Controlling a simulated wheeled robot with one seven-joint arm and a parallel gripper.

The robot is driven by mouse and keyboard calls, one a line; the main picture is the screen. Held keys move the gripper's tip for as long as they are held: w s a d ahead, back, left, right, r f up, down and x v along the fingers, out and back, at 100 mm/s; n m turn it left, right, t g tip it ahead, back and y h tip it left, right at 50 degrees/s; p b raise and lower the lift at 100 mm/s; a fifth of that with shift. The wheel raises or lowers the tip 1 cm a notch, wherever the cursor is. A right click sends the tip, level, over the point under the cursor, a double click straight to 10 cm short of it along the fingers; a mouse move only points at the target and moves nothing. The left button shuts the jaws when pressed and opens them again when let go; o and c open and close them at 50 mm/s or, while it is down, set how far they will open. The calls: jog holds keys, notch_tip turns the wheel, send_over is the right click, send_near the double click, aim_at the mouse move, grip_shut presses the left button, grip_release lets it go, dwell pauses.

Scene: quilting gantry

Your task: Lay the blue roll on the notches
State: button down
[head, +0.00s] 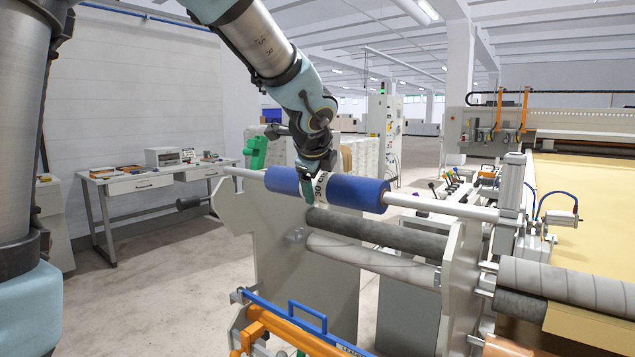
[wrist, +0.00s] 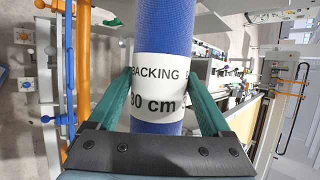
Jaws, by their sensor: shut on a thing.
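The blue roll (head: 355,193) is a fat blue cylinder on a long pale bar (head: 440,205) that sticks out at both ends. My gripper (head: 314,188) is shut on the roll around its white label, one finger on each side. In the wrist view the label on the blue roll (wrist: 160,30) reads "BACKING" and "30 cm", between the green fingers of my gripper (wrist: 160,78). The bar lies level above the left side plate (head: 275,250) and right side plate (head: 461,275) of a grey stand.
Dark and pale rollers (head: 380,232) span the stand below the blue roll. A blue handle and an orange bar (head: 290,335) are at its front. The quilting table (head: 590,200) is at right, a desk (head: 135,183) at left. Bare floor lies between desk and stand.

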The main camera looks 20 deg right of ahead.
jog(key=shift+f+b, duration=1.9)
jog(key=shift+f, duration=0.25)
grip_release()
jog(key=shift+f, duration=0.1)
jog(key=v, duration=1.1)
